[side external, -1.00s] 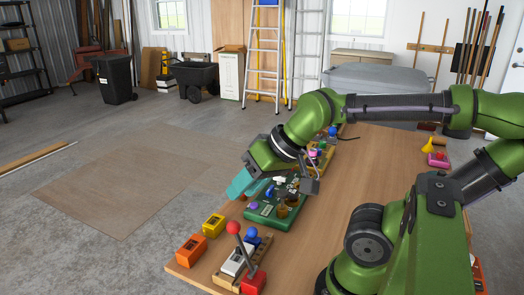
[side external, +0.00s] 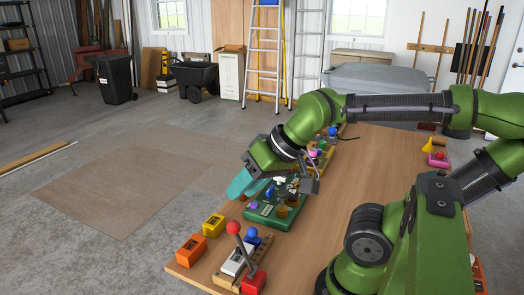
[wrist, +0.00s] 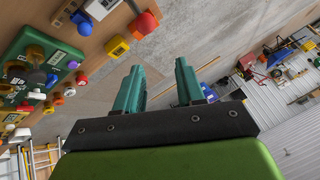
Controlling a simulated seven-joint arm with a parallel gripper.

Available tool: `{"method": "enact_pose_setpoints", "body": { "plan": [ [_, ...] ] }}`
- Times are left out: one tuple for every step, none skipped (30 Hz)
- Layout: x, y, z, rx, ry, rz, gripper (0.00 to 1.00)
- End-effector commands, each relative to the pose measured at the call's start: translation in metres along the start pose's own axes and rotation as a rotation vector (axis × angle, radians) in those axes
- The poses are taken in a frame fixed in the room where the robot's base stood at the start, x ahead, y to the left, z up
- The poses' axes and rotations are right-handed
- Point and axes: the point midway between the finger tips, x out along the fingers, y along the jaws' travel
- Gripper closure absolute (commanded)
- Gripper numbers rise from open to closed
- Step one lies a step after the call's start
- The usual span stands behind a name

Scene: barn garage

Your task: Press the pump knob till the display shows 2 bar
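A green board (side external: 268,217) with several coloured knobs lies on the table; it also shows at the left of the wrist view (wrist: 38,62). A small pale panel (wrist: 57,57) on the board may be the display; its reading is too small to make out. I cannot tell which knob is the pump knob. A purple knob (side external: 253,205) stands near the board's left edge. My gripper (side external: 251,186), with teal fingers, is above and beside the board's far left edge. In the wrist view its fingers (wrist: 160,82) are apart, with nothing between them.
A red-balled lever (side external: 233,228), a blue ball knob (side external: 251,235), a yellow box (side external: 213,225) and an orange box (side external: 191,249) stand at the near table end. More coloured parts stand behind the board. The wooden table (side external: 335,215) is clear right of the board.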

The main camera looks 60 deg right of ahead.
Motion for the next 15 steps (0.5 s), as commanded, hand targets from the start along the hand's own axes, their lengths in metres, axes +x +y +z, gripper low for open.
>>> {"method": "enact_pose_setpoints", "body": {
  "plan": [
    [0.0000,0.0000,0.0000,0.000,0.000,0.000,0.66],
    [0.0000,0.0000,0.0000,0.000,0.000,0.000,0.71],
    [0.0000,0.0000,0.0000,0.000,0.000,0.000,0.77],
    [0.0000,0.0000,0.0000,0.000,0.000,0.000,0.82],
    [0.0000,0.0000,0.0000,0.000,0.000,0.000,0.86],
    [0.0000,0.0000,0.0000,0.000,0.000,0.000,0.92],
    [0.0000,0.0000,0.0000,0.000,0.000,0.000,0.97],
    [0.0000,0.0000,0.0000,0.000,0.000,0.000,1.00],
    [0.0000,0.0000,0.0000,0.000,0.000,0.000,1.00],
    [0.0000,0.0000,0.0000,0.000,0.000,0.000,1.00],
    [0.0000,0.0000,0.0000,0.000,0.000,0.000,1.00],
    [0.0000,0.0000,0.0000,0.000,0.000,0.000,1.00],
    [0.0000,0.0000,0.0000,0.000,0.000,0.000,1.00],
    [0.0000,0.0000,0.0000,0.000,0.000,0.000,1.00],
    [0.0000,0.0000,0.0000,0.000,0.000,0.000,1.00]
  ]
}}
